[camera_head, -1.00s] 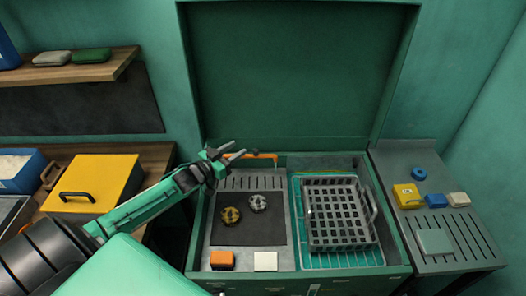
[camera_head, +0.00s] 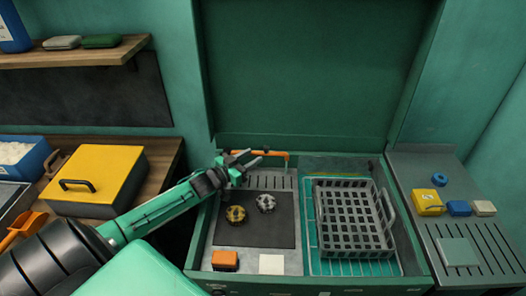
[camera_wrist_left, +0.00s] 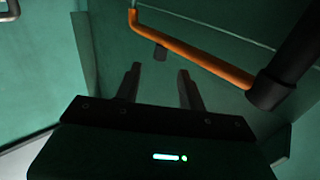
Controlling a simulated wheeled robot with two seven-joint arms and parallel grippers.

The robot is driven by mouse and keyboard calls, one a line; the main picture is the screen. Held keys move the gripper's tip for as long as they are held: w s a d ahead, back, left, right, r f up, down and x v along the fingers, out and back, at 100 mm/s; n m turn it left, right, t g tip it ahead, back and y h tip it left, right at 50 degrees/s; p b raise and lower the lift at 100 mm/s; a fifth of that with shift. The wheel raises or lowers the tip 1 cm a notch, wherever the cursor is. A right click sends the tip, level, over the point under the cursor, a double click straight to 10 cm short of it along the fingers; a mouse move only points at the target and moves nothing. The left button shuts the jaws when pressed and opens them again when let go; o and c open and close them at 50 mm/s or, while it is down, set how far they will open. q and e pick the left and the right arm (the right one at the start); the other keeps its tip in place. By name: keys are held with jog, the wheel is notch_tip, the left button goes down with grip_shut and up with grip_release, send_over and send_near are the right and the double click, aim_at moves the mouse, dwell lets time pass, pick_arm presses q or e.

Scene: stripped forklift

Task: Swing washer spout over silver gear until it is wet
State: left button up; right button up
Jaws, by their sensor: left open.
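The washer spout (camera_head: 262,152) is an orange tube at the back of the washer's left basin, in front of the raised green lid. In the left wrist view the orange spout (camera_wrist_left: 190,52) runs from upper left to a black joint at right, with a short dark nozzle at its left end. The silver gear (camera_head: 265,203) lies on the dark mat, right of a yellowish gear (camera_head: 236,214). My left gripper (camera_head: 249,159) is open and empty beside the spout's left part, above the basin's back. My right gripper is not in view.
A grey basket (camera_head: 349,218) fills the basin's right side. An orange block (camera_head: 225,260) and a white block (camera_head: 271,264) lie at the front. A yellow box (camera_head: 95,178) stands left of my arm. The raised lid (camera_head: 315,75) closes off the back.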

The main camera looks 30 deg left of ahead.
aim_at(256, 153)
pick_arm(q)
jog(key=p+x, duration=0.1)
jog(key=x, duration=0.5)
jog(key=shift+d, duration=0.1)
grip_shut()
